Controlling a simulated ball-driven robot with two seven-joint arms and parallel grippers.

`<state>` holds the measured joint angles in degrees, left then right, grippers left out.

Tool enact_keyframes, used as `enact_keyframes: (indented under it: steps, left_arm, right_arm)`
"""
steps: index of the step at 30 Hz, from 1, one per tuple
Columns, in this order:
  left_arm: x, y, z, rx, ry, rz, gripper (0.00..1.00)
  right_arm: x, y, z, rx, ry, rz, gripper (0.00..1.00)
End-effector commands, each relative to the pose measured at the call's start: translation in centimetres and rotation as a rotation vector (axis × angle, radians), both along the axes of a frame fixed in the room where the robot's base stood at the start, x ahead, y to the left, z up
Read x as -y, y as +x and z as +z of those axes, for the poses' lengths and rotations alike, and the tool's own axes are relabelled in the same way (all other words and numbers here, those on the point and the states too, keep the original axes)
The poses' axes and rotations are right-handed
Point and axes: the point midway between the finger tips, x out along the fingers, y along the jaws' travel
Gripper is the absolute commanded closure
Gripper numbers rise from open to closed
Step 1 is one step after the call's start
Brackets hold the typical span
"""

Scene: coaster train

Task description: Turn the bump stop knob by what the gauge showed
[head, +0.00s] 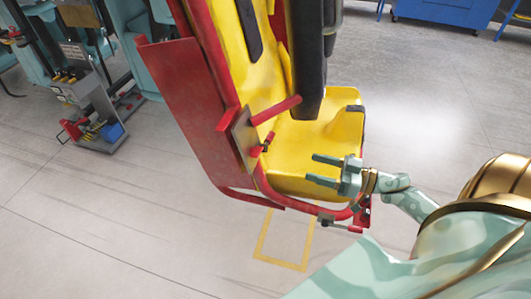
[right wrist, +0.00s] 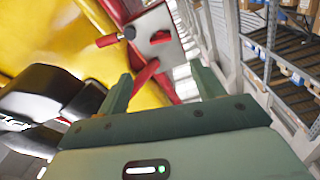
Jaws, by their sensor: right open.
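In the head view a coaster seat (head: 300,150) has a yellow shell and a red side panel (head: 195,105). A grey bracket plate (head: 243,138) sits on its side, with a small red part (head: 266,143) by its edge. The right wrist view shows a pale plate (right wrist: 160,38) with a red part on it and a red handle with a dark end (right wrist: 115,37). I cannot tell which red part is the bump stop knob. My right gripper (head: 318,168) is open and empty, in front of the seat's yellow side; its fingers (right wrist: 163,88) point towards the plate. No gauge can be made out. My left gripper is not in view.
A red tube frame (head: 310,210) with a foot bracket runs below the seat. A black padded restraint (head: 312,60) hangs over it. A grey tool cart (head: 95,120) stands at the left, and a blue cabinet (head: 445,12) at the back right. The floor right of the seat is clear.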

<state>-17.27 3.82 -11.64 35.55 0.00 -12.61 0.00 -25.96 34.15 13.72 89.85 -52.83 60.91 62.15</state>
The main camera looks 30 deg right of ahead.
Motion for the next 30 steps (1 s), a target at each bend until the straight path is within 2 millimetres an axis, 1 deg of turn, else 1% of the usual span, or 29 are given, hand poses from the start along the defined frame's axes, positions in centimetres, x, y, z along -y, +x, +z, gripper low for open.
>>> enact_keyframes:
  steps: [1,9,12,15,18,21,30]
  left_arm:
    - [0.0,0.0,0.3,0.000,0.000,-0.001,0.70]
    - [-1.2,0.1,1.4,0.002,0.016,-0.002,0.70]
    - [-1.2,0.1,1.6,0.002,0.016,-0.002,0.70]
    - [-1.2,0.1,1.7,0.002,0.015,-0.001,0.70]
    - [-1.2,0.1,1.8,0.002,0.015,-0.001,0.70]
    - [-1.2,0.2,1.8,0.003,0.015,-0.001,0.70]
    - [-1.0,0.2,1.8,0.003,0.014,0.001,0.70]
  right_arm:
    - [-0.7,0.9,0.4,0.006,0.002,0.001,0.33]
    - [-4.9,6.5,0.4,0.006,0.001,-0.001,0.33]
    - [-6.3,8.3,0.3,0.006,0.001,-0.001,0.33]
    - [-7.5,9.7,0.3,0.004,0.001,0.000,0.33]
    - [-8.2,10.7,0.2,0.005,0.000,-0.001,0.33]
    - [-8.6,11.2,0.1,0.003,-0.002,0.000,0.33]
    - [-8.8,11.4,0.1,0.002,-0.002,0.000,0.33]
